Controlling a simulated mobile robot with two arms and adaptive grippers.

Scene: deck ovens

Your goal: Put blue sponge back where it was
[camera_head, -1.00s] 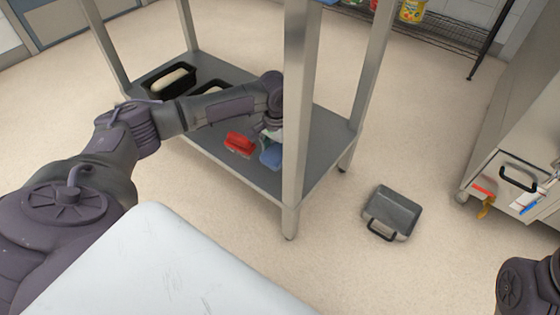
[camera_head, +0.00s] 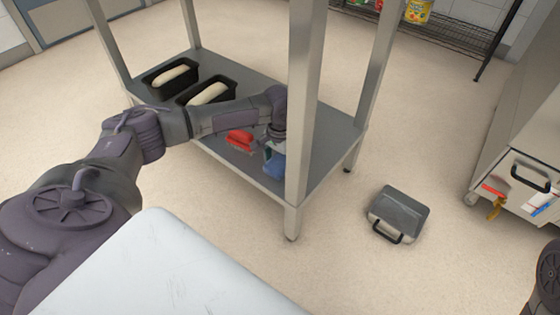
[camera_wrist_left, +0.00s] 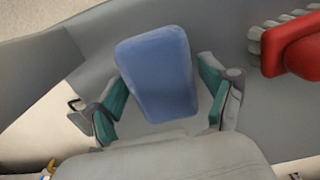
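The blue sponge (camera_head: 274,162) is at the front right of the grey lower shelf (camera_head: 330,135), near its edge, beside a post. In the left wrist view the sponge (camera_wrist_left: 158,72) lies between the two teal-padded fingers, slightly turned. My left gripper (camera_wrist_left: 164,92) is open around it, with narrow gaps along both sides. In the head view the left gripper (camera_head: 275,138) is partly hidden by the wrist and post. Whether the sponge rests flat on the shelf is hard to tell. My right gripper is out of view.
A red brush (camera_head: 240,140) lies left of the sponge. Two black bread pans (camera_head: 158,90) stand farther back on the shelf. The metal post (camera_head: 301,120) is close to my gripper. A grey case (camera_head: 400,212) lies on the floor at right.

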